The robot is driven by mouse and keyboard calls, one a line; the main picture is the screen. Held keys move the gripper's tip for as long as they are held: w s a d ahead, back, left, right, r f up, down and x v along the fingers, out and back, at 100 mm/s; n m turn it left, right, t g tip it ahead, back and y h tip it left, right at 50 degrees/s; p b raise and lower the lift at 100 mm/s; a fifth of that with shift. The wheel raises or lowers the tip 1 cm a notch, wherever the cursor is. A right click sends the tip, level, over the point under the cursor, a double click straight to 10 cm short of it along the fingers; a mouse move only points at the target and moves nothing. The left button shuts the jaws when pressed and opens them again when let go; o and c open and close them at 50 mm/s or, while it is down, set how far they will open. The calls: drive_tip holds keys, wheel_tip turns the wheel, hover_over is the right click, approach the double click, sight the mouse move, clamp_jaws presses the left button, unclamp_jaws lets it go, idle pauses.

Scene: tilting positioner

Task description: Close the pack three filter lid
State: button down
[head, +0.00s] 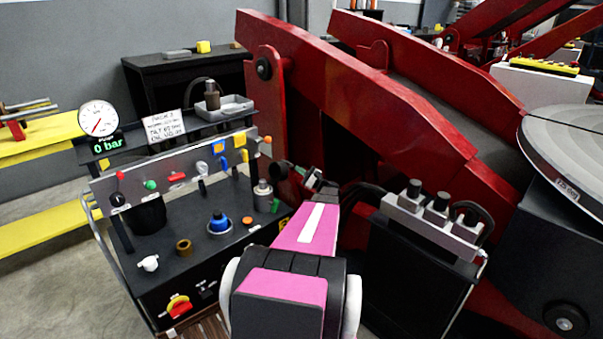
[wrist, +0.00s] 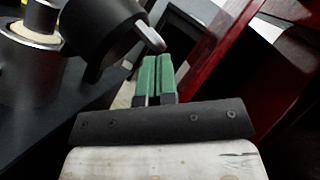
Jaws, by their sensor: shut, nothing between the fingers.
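The filter (head: 263,197) is a small grey metal cylinder at the right end of the black power pack top. Its dark lid (head: 281,171) stands tilted open beside and above it. In the wrist view the filter body (wrist: 20,48) is at upper left with its pale top uncovered. The lid (wrist: 102,38) is a large dark cup with a grey tab pointing right. My gripper (wrist: 157,62) has green fingers, shut and empty, with the tips close to the tab; I cannot tell whether they touch. In the head view my gripper (head: 315,181) is small and partly hidden.
The power pack (head: 150,285) carries a gauge reading 0 bar, several valves, a blue knob (head: 219,223) and a tray. Red positioner beams (head: 370,90) rise close behind my gripper.

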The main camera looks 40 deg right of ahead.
drive_tip(key=shift+r, duration=0.1)
drive_tip(key=shift+a+r+n+g, duration=0.15)
drive_tip(key=shift+r+n+g, duration=0.15)
drive_tip(key=shift+n, duration=0.3)
drive_tip(key=a+r+n+g, duration=0.6)
drive_tip(key=a+r+n, duration=0.15)
drive_tip(key=n, duration=0.25)
drive_tip(key=s+a+f+n+g+h, duration=0.1)
drive_tip(key=a+f+n+g+h, duration=0.1)
drive_tip(key=a+n+h, duration=0.4)
drive_tip(key=shift+s+a+f+n, duration=0.4)
drive_tip(key=shift+a+n, duration=0.3)
drive_tip(key=shift+a, duration=1.95)
